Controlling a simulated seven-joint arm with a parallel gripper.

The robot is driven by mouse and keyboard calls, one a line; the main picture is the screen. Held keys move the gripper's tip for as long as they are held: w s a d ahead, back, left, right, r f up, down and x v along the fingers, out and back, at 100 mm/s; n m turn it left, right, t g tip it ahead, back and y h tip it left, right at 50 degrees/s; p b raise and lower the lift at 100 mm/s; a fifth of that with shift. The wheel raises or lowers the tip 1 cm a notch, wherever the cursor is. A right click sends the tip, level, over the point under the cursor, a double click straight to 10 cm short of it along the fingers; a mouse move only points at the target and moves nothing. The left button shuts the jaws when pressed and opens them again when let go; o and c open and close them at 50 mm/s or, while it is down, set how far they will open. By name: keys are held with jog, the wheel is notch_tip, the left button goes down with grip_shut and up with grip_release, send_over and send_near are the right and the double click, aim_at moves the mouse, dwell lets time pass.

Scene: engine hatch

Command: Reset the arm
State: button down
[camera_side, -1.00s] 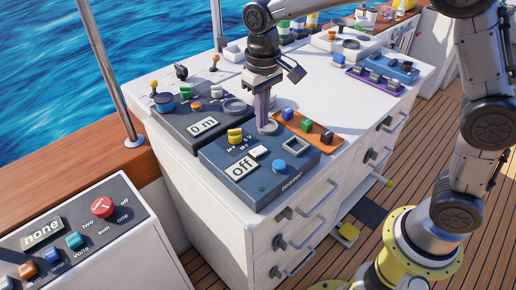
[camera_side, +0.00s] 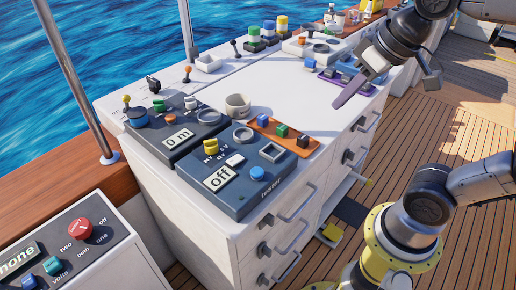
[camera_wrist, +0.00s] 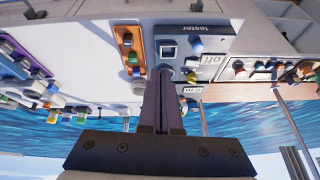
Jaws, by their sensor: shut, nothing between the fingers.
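My gripper (camera_side: 340,102) is at the upper right in the side view, its narrow purplish fingers shut together and empty. It appears to be raised over the right part of the white cabinet top (camera_side: 300,92), near the purple tray (camera_side: 345,82). In the wrist view the shut fingers (camera_wrist: 162,75) point away from the camera, with the tester (camera_wrist: 195,42) beyond them. The tester (camera_side: 240,190) also shows in the side view, with "off" on its display, a blue knob, a yellow knob and an empty-looking round ring.
A pale cup (camera_side: 238,105) stands behind the tester. An orange tray (camera_side: 285,134) with coloured blocks lies beside it. A dark panel reading "0 m" (camera_side: 178,137) is to the left. Drawer handles (camera_side: 292,208) stick out from the cabinet front. The middle of the top is clear.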

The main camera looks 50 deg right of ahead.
jog(key=s+f+n, duration=0.1)
jog(key=s+f, duration=0.4)
jog(key=shift+d+f, duration=0.15)
jog(key=shift+d, duration=0.1)
jog(key=shift+s, duration=0.1)
dwell(0.5)
